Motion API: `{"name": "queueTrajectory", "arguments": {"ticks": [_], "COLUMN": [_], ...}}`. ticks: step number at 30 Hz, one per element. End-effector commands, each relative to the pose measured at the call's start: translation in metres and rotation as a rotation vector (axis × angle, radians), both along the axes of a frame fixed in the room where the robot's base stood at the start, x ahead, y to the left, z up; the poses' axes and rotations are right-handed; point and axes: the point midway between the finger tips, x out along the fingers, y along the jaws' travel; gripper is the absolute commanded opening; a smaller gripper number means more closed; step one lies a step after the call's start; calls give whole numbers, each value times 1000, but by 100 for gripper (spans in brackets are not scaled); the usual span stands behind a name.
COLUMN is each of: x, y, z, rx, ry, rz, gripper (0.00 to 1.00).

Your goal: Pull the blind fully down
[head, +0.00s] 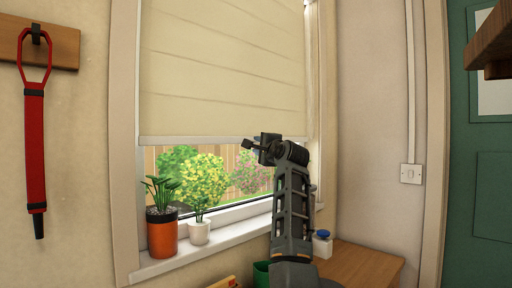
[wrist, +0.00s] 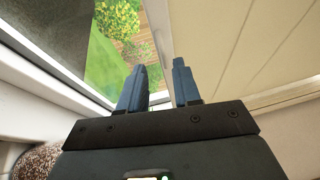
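The beige blind (head: 225,70) covers the upper part of the window, and its pale bottom bar (head: 190,139) hangs well above the sill. My gripper (head: 250,145) is at the right part of that bar, pointing left. In the wrist view the two blue-grey fingers of my gripper (wrist: 160,85) stand apart. The blind (wrist: 235,45) fills the right side there. The pale bottom bar (wrist: 158,40) runs into the gap between the fingers; I cannot tell whether they touch it.
On the sill (head: 205,238) stand an orange plant pot (head: 162,235) and a white plant pot (head: 199,233). A small bottle with a blue cap (head: 322,243) is beside my arm on a wooden surface (head: 365,263). A dark shelf corner (head: 490,45) juts in at upper right.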

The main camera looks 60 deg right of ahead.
Motion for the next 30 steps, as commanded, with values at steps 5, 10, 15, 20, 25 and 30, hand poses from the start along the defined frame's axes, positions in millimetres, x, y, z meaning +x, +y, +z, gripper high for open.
{"name": "queueTrajectory", "arguments": {"ticks": [5,10,15,20,25,30], "x": [-21,-32,-34,-34,-34,-34], "y": [16,24,26,25,25,25], "z": [-5,-6,-6,-6,-6,-6], "rx": [-1,1,1,1,0,0], "ry": [1,1,2,2,1,1], "rz": [0,0,1,1,1,1], "gripper": [33,33,33,33,33,33]}}
